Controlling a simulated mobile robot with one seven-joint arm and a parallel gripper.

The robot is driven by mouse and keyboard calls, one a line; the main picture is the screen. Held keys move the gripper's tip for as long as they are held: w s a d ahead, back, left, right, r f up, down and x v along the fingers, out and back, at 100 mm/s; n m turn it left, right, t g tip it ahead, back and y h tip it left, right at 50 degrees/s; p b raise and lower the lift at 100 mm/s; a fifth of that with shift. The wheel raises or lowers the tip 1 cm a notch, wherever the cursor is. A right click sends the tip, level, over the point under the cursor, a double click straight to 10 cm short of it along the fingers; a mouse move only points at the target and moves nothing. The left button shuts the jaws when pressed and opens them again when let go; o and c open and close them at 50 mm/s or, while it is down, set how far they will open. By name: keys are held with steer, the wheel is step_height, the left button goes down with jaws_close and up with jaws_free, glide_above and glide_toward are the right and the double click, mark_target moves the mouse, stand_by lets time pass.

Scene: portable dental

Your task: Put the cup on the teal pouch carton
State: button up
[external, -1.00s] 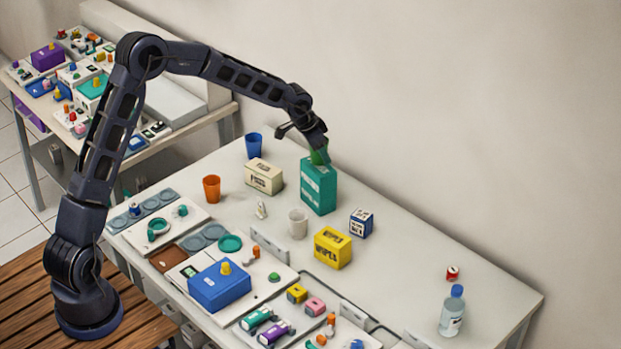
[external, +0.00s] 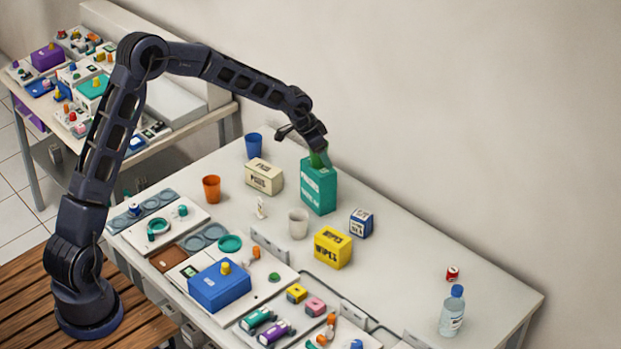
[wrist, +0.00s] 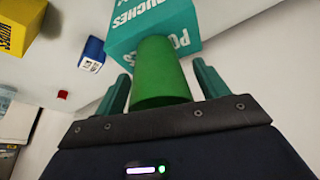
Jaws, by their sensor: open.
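The green cup (wrist: 160,75) is between the spread fingers of my gripper (wrist: 161,88), with a gap on each side in the wrist view. It also shows in the external view (external: 318,159), partly hidden by the gripper, at the top of the teal pouch carton (external: 318,190). The carton stands upright on the table and shows beyond the cup in the wrist view (wrist: 125,38). The cup appears to rest on the carton's top, but the contact is hidden. My gripper (external: 320,158) is open around the cup.
A cream box (external: 264,177), a blue cup (external: 254,146) and an orange cup (external: 212,189) stand left of the carton. A white cup (external: 298,224), yellow box (external: 332,248) and small blue-and-white box (external: 361,223) stand in front and right. The table's right part is mostly clear.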

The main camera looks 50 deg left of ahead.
steer(key=v, duration=1.2)
steer(key=s+r+y, duration=0.1)
steer(key=s+r, duration=0.7)
steer(key=s, duration=0.4)
steer(key=s+a+r+n+y, duration=0.1)
steer(key=s+r, duration=0.2)
steer(key=s, duration=0.5)
steer(key=s+a+r+n, duration=0.1)
steer(key=s+r, duration=0.2)
steer(key=s, duration=0.6)
steer(key=s+a+f+n, duration=0.1)
steer(key=s, duration=1.1)
steer(key=s+a+f+n, duration=0.1)
steer(key=s, duration=1.2)
steer(key=shift+a+f+n+t, duration=0.2)
steer(key=shift+a+n+t, duration=0.1)
